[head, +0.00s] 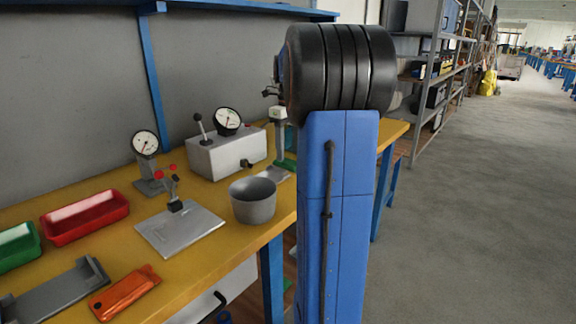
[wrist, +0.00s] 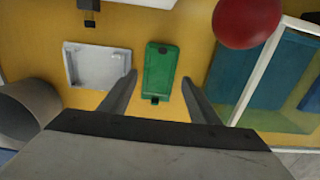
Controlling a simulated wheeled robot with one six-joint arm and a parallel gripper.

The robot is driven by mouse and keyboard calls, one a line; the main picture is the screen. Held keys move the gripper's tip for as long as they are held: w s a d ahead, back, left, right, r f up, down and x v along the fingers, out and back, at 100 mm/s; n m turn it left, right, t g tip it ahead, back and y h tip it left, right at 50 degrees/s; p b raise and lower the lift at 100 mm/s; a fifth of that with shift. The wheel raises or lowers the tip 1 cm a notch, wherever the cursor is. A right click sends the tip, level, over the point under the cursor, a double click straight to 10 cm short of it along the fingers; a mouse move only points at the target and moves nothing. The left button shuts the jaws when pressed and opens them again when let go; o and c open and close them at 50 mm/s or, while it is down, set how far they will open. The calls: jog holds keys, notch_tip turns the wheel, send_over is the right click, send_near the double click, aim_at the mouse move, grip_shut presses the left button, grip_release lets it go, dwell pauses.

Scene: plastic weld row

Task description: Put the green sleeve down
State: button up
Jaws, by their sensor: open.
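The green sleeve (wrist: 160,68) lies flat on the yellow bench top in the wrist view, between the spread fingers of my gripper (wrist: 158,80). My gripper is open, with a gap visible on each side of the sleeve. I cannot tell how high the fingertips are above the bench. In the head view, my arm hides much of the bench's right end, and a bit of green (head: 286,163) shows beside it.
A pale grey tray (wrist: 97,66) lies left of the sleeve. A grey bowl (wrist: 28,108) stands farther left. A red ball (wrist: 247,20) and a clear-sided frame (wrist: 268,75) are at right. The head view also shows a red bin (head: 85,218) and an orange sleeve (head: 124,293).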

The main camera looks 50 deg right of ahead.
jog(key=shift+f, duration=1.75)
grip_shut()
